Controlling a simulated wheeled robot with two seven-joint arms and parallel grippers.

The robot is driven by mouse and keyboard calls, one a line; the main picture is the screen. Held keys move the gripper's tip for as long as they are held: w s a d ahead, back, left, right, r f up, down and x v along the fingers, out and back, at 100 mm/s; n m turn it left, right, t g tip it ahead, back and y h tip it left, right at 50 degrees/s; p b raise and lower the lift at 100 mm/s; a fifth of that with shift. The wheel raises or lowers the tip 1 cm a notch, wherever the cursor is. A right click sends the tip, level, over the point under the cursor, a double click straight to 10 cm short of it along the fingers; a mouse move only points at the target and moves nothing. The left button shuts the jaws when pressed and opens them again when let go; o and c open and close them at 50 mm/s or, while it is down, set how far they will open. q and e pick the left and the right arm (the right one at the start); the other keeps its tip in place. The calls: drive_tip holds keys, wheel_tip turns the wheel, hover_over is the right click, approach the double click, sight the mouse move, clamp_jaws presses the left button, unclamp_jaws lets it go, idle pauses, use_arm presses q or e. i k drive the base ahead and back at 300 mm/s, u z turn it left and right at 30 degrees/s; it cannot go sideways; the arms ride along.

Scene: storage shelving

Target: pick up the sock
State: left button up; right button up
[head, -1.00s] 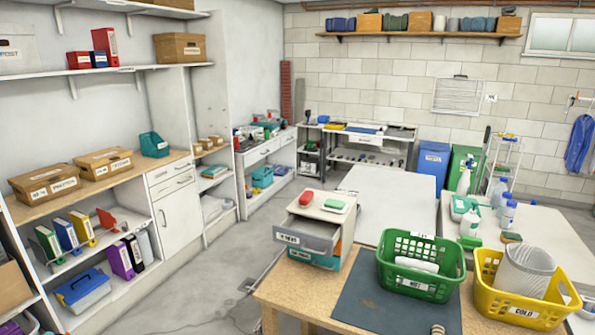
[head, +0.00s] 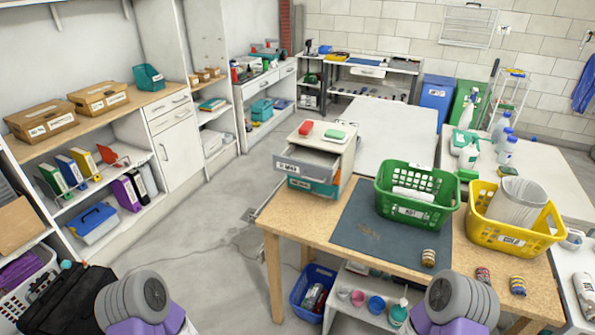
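I cannot make out a sock for certain. A white rolled or folded item (head: 413,194) lies in the green basket (head: 408,211) on the wooden table; it may be cloth, but its kind is unclear. A large pale ribbed item (head: 517,200) stands in the yellow basket (head: 507,240) to the right. Only grey and purple links of my two arms show at the bottom edge; neither gripper is in view.
A drawer unit (head: 316,165) stands at the table's back left. The dark mat (head: 365,236) is mostly bare. Below are a blue bin (head: 312,291) and a low white shelf with small pots. Shelving lines the left wall; a white basket (head: 22,283) with purple contents sits lower left.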

sight(429, 258)
drive_tip(key=z, duration=1.8)
